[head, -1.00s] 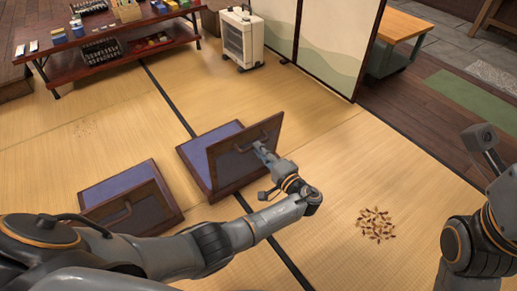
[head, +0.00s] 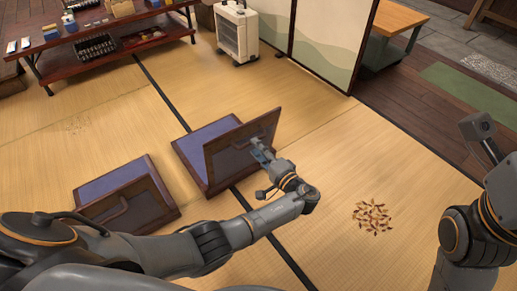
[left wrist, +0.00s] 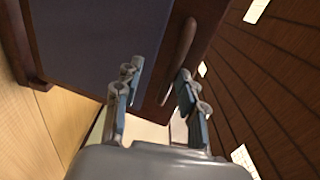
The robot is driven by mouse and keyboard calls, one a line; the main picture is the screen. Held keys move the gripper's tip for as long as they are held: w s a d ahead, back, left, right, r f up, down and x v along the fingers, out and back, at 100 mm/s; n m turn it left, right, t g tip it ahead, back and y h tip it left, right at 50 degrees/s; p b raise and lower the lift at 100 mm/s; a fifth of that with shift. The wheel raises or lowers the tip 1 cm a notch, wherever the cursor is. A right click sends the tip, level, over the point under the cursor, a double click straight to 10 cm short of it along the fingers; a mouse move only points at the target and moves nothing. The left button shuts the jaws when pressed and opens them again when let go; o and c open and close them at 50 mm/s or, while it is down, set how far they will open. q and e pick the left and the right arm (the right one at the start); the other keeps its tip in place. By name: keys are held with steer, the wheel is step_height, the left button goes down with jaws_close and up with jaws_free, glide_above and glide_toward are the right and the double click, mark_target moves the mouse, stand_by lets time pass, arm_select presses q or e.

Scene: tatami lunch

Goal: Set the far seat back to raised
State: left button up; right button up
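The far seat (head: 190,150) is a low wooden floor chair with a blue-purple pad, standing on the tatami in the head view. Its dark back panel (head: 225,158) stands steeply up from the seat, with a slot handle hidden partly by my gripper. My left gripper (head: 262,151) is at the right part of that panel. In the left wrist view the fingers (left wrist: 155,95) are spread apart in front of the panel (left wrist: 95,40), near its handle (left wrist: 178,55). Contact with the panel cannot be told. My right arm shows at the right edge; its fingers are not visible.
The near seat (head: 104,184) lies to the left of the far one, its back lower. A low shop shelf (head: 110,45) and a white heater (head: 237,33) stand at the back. Scattered brown bits (head: 371,217) lie on open tatami at the right.

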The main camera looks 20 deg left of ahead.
arm_select(q)
steer(key=v, duration=0.7)
steer(key=shift+d, duration=0.2)
steer(key=shift+s, duration=0.15)
